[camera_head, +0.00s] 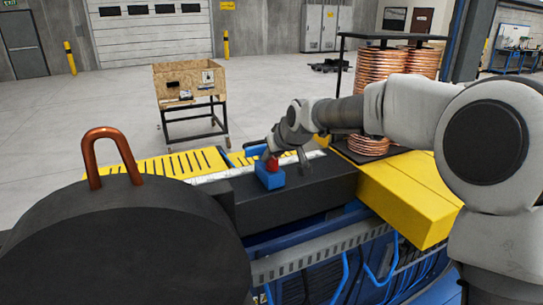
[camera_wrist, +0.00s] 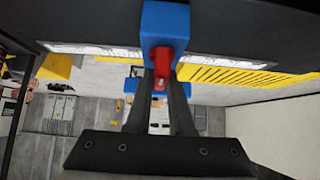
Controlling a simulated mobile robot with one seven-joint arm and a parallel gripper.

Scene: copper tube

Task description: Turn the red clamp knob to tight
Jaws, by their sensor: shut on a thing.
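The red clamp knob (camera_head: 272,164) sits on a blue clamp block (camera_head: 269,178) on the black bench of the machine. In the wrist view the red knob (camera_wrist: 161,58) shows below the blue block (camera_wrist: 165,22), between the two dark fingers. My gripper (camera_head: 276,150) reaches the knob from above in the head view. In the wrist view my gripper (camera_wrist: 161,75) is shut on the knob, one finger on each side. The fingers hide part of the knob, and its turn position cannot be told.
A bent copper tube (camera_head: 108,150) stands on a round black part at the left. Yellow slotted covers (camera_head: 185,163) and a white strip lie behind the bench. Copper coils (camera_head: 380,70) stand on a rack at the back right. A wooden crate (camera_head: 188,80) on a stand is behind.

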